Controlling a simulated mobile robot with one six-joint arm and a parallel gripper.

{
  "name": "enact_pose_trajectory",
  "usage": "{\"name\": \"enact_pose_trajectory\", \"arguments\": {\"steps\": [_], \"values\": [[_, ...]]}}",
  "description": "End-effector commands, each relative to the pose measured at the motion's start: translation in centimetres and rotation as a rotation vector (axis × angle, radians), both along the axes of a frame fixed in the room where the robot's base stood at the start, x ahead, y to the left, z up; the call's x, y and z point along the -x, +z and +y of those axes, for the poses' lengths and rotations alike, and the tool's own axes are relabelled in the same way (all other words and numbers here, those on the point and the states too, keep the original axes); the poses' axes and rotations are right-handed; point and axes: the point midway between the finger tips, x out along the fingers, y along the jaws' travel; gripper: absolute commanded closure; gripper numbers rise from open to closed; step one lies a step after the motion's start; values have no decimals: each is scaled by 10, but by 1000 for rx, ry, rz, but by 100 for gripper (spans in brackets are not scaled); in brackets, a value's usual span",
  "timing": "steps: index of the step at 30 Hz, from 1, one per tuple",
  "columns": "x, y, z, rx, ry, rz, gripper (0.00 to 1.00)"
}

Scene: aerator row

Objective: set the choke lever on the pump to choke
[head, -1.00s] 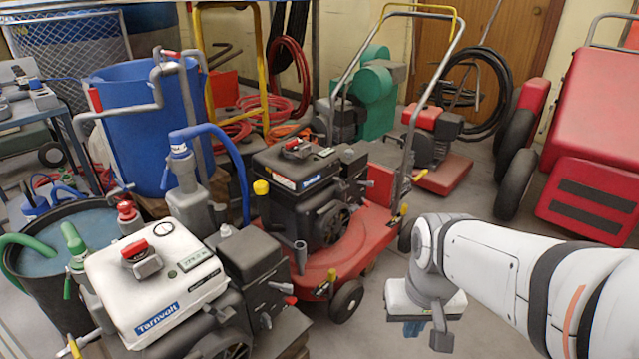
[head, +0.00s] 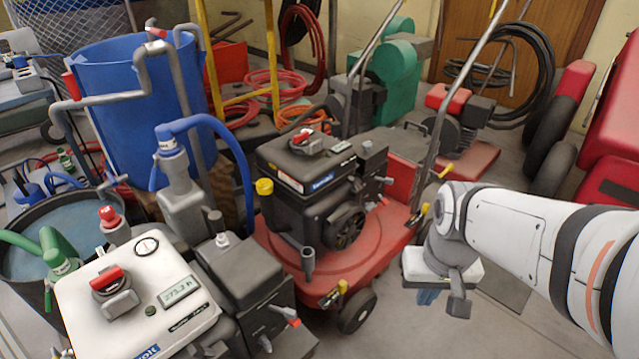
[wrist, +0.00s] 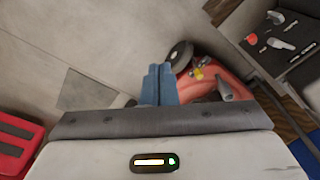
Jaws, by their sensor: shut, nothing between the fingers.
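The pump (head: 140,305) stands at the lower left of the head view, with a white top, a red knob, a small display and a dark engine block. On the block's right side are a red-and-grey lever (head: 286,316) and a grey lever (head: 264,343). I cannot tell for certain which is the choke lever, and no marks are readable. A dark block with a red-ended lever (wrist: 253,39) and a pale lever (wrist: 281,44) shows at the wrist view's upper right. My gripper (head: 428,297) is shut and empty, pointing down over the floor; its blue fingers (wrist: 158,85) touch each other.
A red mower (head: 340,275) with a black engine stands between the pump and my gripper. A blue barrel (head: 130,100) and a dark water tub (head: 60,240) are behind the pump. Red machinery (head: 610,150) stands at the right. The floor below my gripper is clear.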

Motion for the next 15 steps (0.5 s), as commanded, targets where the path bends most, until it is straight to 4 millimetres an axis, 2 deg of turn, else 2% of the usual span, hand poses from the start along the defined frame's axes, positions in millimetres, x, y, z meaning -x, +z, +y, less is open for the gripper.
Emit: {"name": "enact_pose_trajectory", "arguments": {"steps": [5, 8, 15], "values": [[-26, 14, 19, -66, 208, 70, 100], [-47, 18, 38, -134, 375, 113, 100], [-94, 8, 87, -323, 778, 152, 100]]}}
